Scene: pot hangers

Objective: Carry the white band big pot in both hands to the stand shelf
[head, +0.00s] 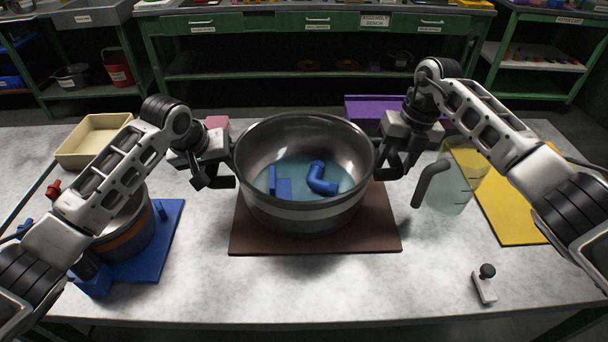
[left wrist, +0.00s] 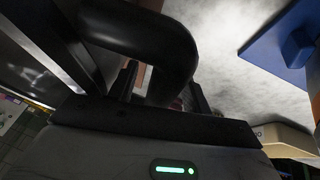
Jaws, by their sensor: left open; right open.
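The white band big pot (head: 303,214) is a steel pot with a pale band, standing upright on a brown mat (head: 315,243) at the middle of the table. Blue pieces (head: 322,178) lie inside it. My left gripper (head: 224,182) is open at the pot's left side. In the left wrist view, a dark curved handle (left wrist: 165,45) reaches between the spread fingers of my left gripper (left wrist: 160,90). My right gripper (head: 390,167) is open at the pot's right side; its exact fit around the handle there is hard to see. I cannot identify the stand shelf with certainty.
An orange-banded pot (head: 127,240) stands on a blue mat (head: 165,238) at left. A cream tray (head: 90,141) is behind it. A clear jug (head: 450,190) and yellow mat (head: 500,205) are at right, a purple tray (head: 375,106) behind. Green benches (head: 300,50) line the back.

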